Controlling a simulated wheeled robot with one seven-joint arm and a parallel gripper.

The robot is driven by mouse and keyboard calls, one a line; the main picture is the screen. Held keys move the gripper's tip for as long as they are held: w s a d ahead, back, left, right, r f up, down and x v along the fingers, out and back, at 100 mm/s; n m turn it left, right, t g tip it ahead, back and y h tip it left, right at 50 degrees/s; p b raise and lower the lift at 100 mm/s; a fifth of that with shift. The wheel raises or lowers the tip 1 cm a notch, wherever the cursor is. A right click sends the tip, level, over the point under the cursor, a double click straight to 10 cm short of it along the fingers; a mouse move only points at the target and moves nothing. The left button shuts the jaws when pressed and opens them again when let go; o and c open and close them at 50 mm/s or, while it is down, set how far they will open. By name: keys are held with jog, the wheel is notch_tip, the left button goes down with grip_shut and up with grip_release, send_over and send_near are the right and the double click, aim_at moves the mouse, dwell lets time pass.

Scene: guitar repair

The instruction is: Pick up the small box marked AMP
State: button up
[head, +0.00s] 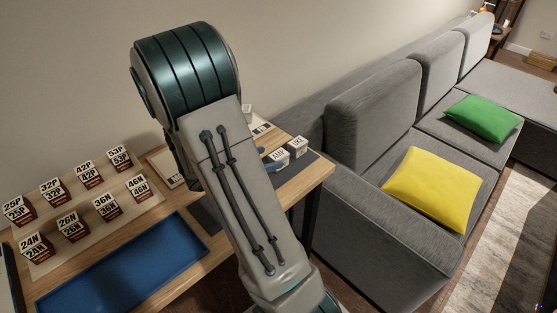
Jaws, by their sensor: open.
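Two small white-topped boxes stand on the right end of the wooden table, just right of my arm. The nearer one (278,158) has a label that seems to read AMP, though the print is tiny. The other box (298,146) is close behind it to the right; its label is too small to read surely. My arm crosses the middle of the view and hides part of the table. My gripper's fingers do not show; they are out of sight behind the arm or outside the picture.
Several labelled boxes (75,228) stand in rows on the table's left, behind a blue mat (125,268). A grey sofa (365,110) with yellow (432,190) and green (482,118) cushions is close to the table's right end. A wall is behind.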

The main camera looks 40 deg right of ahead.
aim_at(275, 157)
jog(key=shift+x, duration=1.5)
jog(key=c, duration=1.1)
